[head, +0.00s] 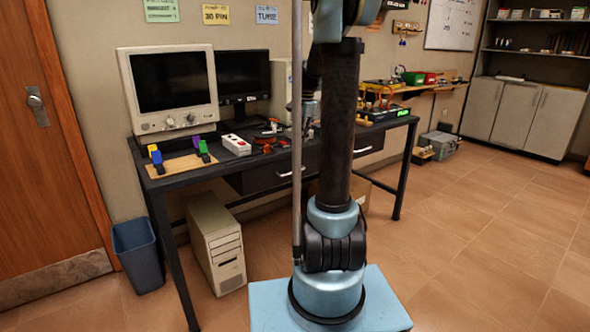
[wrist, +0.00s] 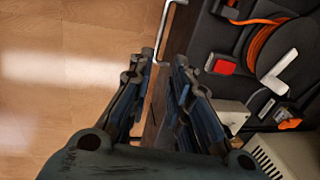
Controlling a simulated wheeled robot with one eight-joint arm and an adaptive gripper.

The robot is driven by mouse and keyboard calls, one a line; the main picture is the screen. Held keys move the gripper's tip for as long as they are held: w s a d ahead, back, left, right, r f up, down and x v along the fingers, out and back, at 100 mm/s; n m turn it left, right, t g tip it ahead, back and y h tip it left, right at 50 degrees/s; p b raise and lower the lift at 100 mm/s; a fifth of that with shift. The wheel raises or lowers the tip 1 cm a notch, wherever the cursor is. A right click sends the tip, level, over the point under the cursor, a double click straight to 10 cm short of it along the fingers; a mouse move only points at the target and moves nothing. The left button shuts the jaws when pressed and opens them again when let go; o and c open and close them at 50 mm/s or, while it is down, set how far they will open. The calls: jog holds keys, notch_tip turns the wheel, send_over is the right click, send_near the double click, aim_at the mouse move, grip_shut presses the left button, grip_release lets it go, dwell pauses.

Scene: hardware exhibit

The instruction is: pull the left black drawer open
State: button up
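The left black drawer (head: 262,179) is under the desk top, with a pale bar handle (head: 287,172); its front looks flush with the desk. My arm's column hides part of the desk to its right. My gripper (wrist: 157,70) is open in the wrist view, its two dark fingers apart. A thin metal bar (wrist: 162,32), which looks like a drawer handle, runs between and beyond the fingertips. I cannot tell whether the fingers touch it. In the head view, the gripper's end is mostly hidden behind my arm.
A second drawer (head: 369,142) is to the right. A beige computer tower (head: 216,240) and blue bin (head: 137,255) stand on the floor.

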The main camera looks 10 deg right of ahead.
aim_at(296, 171)
jog(key=w+f, duration=0.1)
jog(key=f, duration=0.9)
jog(key=w+a+f, duration=0.1)
jog(key=f, duration=0.4)
jog(key=shift+w+a+f, duration=0.1)
jog(key=shift+w+f, duration=0.05)
jog(key=shift+w, duration=0.15)
grip_shut()
